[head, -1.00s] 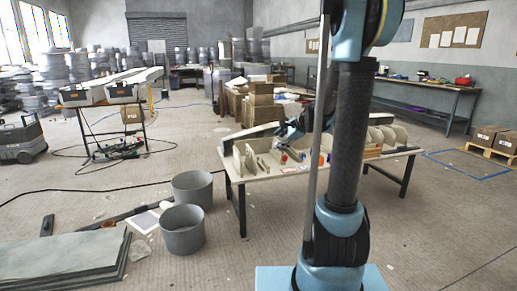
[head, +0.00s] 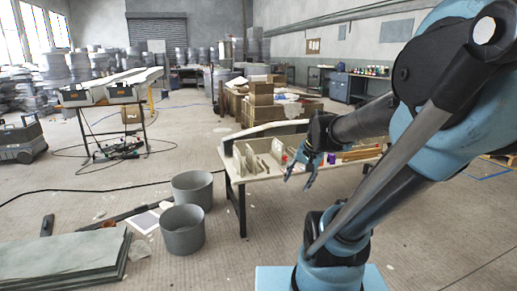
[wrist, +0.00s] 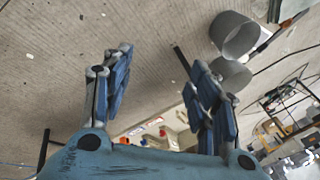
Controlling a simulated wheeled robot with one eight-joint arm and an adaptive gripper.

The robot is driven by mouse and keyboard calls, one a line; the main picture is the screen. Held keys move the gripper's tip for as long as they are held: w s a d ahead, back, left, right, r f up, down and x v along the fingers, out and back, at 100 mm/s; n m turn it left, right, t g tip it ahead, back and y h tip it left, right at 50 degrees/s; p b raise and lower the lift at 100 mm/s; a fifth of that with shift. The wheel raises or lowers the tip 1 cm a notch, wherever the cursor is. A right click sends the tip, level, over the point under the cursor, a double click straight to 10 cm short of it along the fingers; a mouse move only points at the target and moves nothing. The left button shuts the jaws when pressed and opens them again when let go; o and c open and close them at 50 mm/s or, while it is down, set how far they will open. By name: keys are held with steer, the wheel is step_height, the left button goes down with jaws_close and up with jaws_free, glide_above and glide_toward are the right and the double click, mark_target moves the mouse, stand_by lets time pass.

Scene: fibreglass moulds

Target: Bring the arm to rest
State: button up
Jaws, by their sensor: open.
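My gripper (head: 298,178) hangs in front of the work table (head: 262,172), near its front edge in the head view. In the wrist view my gripper (wrist: 160,95) shows two blue fingers spread wide apart with nothing between them. My arm is bent, its upper part leaning to the right of the head view and its forearm reaching back left to the gripper. The gripper appears apart from the table and its items. Part of the table's right side is hidden behind my arm.
The table holds upright pale mould pieces (head: 245,157) and a purple item (head: 331,158). Two grey buckets (head: 183,229) stand on the floor left of the table. Flat grey sheets (head: 62,256) lie at the lower left. Cardboard boxes (head: 262,100) are stacked behind the table. Floor at the lower right is clear.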

steer(key=s+d+f+n+h, duration=0.1)
steer(key=s+d+f+n, duration=0.1)
steer(key=s, duration=0.4)
steer(key=s+d+f+n+g+h, duration=0.1)
steer(key=s+d+f+n, duration=0.1)
steer(key=s, duration=0.4)
step_height(320, 180, down, 2)
steer(key=shift+s+d+n+g, duration=0.2)
steer(key=shift+d+n+g, duration=0.1)
steer(key=shift+n, duration=0.3)
steer(key=shift+w+f, duration=0.2)
steer(key=shift+w, duration=0.3)
